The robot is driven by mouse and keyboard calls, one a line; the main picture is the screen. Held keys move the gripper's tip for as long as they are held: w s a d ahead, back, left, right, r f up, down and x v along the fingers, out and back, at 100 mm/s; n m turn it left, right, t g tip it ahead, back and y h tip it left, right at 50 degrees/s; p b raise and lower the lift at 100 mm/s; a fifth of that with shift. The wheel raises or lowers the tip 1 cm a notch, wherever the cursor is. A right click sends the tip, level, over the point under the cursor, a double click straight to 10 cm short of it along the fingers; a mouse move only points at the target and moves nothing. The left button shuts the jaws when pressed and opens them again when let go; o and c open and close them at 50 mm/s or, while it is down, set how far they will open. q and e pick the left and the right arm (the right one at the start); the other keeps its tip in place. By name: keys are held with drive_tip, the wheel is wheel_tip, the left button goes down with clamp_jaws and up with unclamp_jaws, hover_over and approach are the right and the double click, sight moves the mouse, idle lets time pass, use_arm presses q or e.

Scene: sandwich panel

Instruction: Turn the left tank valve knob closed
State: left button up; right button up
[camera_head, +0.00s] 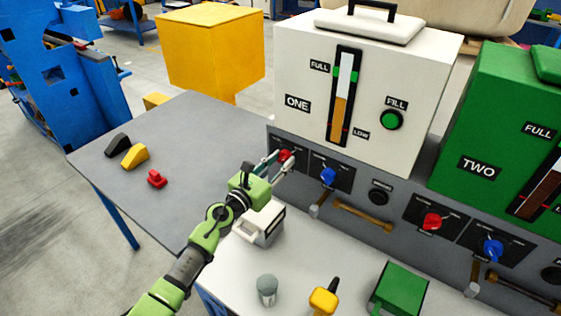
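The left tank is the white box marked ONE (295,70), on a grey panel. Below it are a red knob (285,155) on a dark plate at the panel's left end and a blue knob (328,175) on the plate to its right. My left gripper (284,157) reaches up to the red knob. Its two fingers are apart, with the red knob between their tips. The fingers partly cover the knob and its plate, so I cannot tell whether they press on it. My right gripper is not in view.
A green tank marked TWO (478,130) stands right, with its own red knob (432,221) and blue knob (492,250) below. A white box (262,222), grey cup (267,290), yellow item (323,300) and green box (400,288) are on the counter. The left table (200,130) is mostly clear.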

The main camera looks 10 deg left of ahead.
use_arm(q)
drive_tip(key=shift+n, duration=0.3)
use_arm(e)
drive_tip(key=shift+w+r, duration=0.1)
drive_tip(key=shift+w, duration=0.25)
use_arm(q)
drive_tip(key=n+p, duration=0.1)
drive_tip(key=n, duration=0.2)
drive_tip(key=shift+n, duration=0.3)
drive_tip(key=n+p, duration=0.1)
drive_tip(key=n, duration=0.2)
drive_tip(key=shift+n, duration=0.3)
drive_tip(key=n+p, duration=0.1)
drive_tip(key=n, duration=0.4)
drive_tip(key=shift+r, duration=0.1)
drive_tip(key=shift+n+p, duration=0.55)
drive_tip(key=shift+n, duration=1.95)
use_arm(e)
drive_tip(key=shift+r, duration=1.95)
use_arm(q)
drive_tip(key=shift+d, duration=0.1)
drive_tip(key=o, duration=1.1)
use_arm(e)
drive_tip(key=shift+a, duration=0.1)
